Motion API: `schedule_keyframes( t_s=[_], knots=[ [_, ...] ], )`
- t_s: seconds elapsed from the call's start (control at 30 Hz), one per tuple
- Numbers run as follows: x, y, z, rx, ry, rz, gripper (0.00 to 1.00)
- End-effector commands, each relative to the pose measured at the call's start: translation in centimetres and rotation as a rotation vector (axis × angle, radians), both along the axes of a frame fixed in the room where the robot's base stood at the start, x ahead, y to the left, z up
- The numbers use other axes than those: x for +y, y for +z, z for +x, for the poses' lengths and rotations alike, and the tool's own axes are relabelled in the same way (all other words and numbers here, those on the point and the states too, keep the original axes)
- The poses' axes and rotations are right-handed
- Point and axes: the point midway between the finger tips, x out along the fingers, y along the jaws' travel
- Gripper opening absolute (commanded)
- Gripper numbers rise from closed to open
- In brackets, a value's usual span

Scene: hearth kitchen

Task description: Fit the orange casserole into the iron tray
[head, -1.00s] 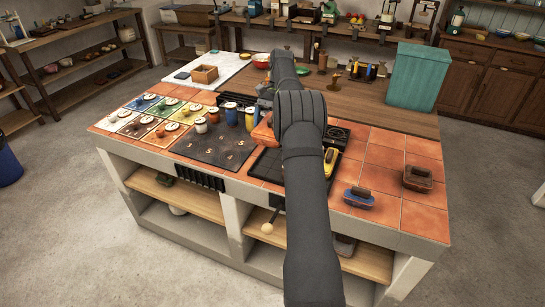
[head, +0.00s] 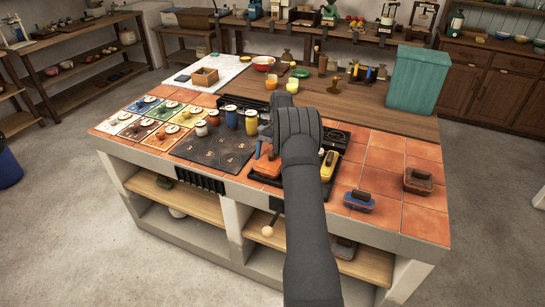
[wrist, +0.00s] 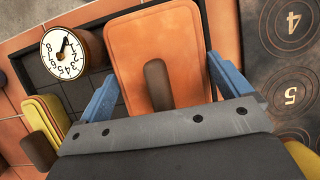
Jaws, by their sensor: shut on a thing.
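The orange casserole (head: 267,168) has a rounded rectangular lid with a dark knob. It fills the upper middle of the wrist view (wrist: 190,55). My gripper (head: 265,143) is shut on it, with one blue finger at each side in the wrist view (wrist: 165,85). The iron tray (head: 295,192) is dark and low-rimmed, and my arm hides part of it. In the wrist view its gridded floor (wrist: 85,88) shows left of the casserole. The casserole is at the tray's left end. I cannot tell whether it touches the tray floor.
A yellow casserole (head: 328,167) sits at the tray's right side. A dial timer (wrist: 64,53) is close by. A numbered dark mat with jars (head: 213,150) lies to the left. Blue (head: 359,200) and brown (head: 418,181) casseroles stand on the tiles at right.

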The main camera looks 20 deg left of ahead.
Motion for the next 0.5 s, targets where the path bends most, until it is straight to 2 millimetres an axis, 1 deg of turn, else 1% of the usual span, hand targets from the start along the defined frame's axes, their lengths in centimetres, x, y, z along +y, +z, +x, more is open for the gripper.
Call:
schedule_keyframes(
  t_s=[0.13, 0.3, 0.33, 0.37, 0.5],
  knots=[
    [0.03, 0.21, 0.05, -0.002, 0.001, 0.001, 0.49],
    [0.02, -0.08, 0.03, -0.001, 0.001, 0.001, 0.49],
    [0.01, -0.23, 0.00, 0.000, 0.000, 0.000, 0.97],
    [0.01, -0.20, 0.01, 0.000, 0.000, 0.000, 1.00],
    [0.00, -0.19, 0.00, 0.000, 0.000, 0.000, 1.00]
  ],
)
